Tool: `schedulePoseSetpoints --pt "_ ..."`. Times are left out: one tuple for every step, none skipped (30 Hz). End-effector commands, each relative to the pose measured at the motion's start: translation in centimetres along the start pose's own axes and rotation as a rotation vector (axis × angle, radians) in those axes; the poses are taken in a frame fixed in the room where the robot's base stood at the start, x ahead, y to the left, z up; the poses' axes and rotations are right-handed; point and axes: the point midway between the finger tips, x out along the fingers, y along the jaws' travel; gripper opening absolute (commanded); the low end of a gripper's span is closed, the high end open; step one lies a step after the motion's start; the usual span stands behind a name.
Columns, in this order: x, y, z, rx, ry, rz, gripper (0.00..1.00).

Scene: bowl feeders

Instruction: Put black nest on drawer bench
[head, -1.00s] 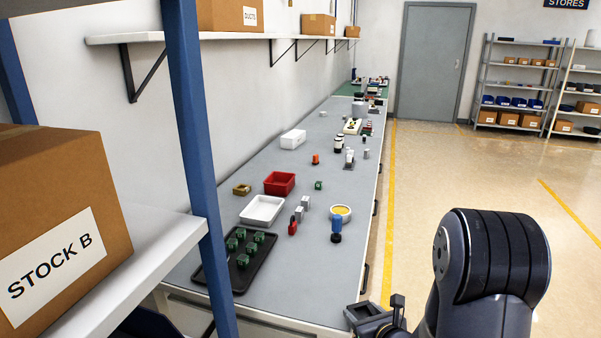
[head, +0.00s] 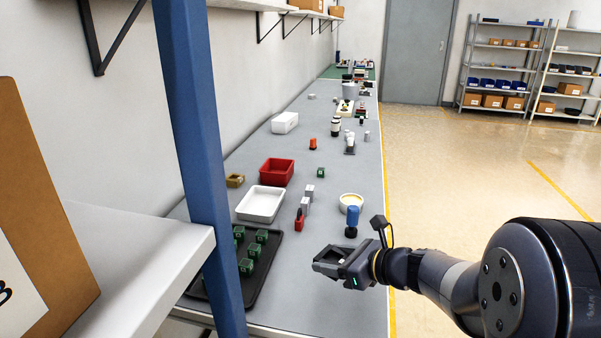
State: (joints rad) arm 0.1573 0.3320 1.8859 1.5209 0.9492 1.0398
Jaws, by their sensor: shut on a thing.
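My gripper (head: 340,263) is over the near right part of the drawer bench (head: 315,307), a long grey-topped bench. It is shut on a small dark piece with a pale recess, which looks like the black nest (head: 327,257). The jaws hide part of it. The nest appears to be above the bench top; the exact gap is hard to judge.
A black tray (head: 270,275) with several green blocks lies left of my gripper, partly behind a blue post (head: 190,150). A white tray (head: 260,204), red bin (head: 277,171), red-handled tool (head: 299,221), blue-topped item (head: 352,222) and white bowl (head: 351,203) stand beyond. Bare bench lies in front.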

Motion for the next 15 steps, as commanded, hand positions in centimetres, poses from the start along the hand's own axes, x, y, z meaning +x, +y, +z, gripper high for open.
schedulePoseSetpoints --pt "0.0 0.4 -0.2 -0.013 -0.002 0.021 0.28" --pt "-0.1 0.6 -0.1 -0.016 -0.002 0.033 0.28" --pt "-0.2 0.8 -0.1 -0.020 -0.001 0.045 0.28" --pt "-0.3 0.9 0.0 -0.022 -0.002 0.051 0.28" --pt "-0.3 1.0 0.1 -0.024 -0.002 0.056 0.28" --pt "-0.4 1.1 0.1 -0.026 -0.002 0.061 0.28" --pt "-0.4 1.2 0.1 -0.027 -0.001 0.063 0.28" --pt "-0.4 1.2 0.1 -0.027 -0.001 0.065 0.28" --pt "-0.3 1.2 -0.1 -0.026 -0.001 0.066 0.28" --pt "-0.2 1.2 -0.4 -0.024 0.000 0.066 0.28" --pt "0.0 1.2 -0.8 -0.022 0.000 0.066 0.28" --pt "0.3 1.2 -1.6 -0.021 0.000 0.066 0.28" --pt "0.5 1.2 -2.1 -0.021 0.001 0.066 0.28" --pt "0.8 1.2 -2.7 -0.021 0.001 0.066 0.28" --pt "1.1 1.2 -3.5 -0.020 0.001 0.066 0.28"
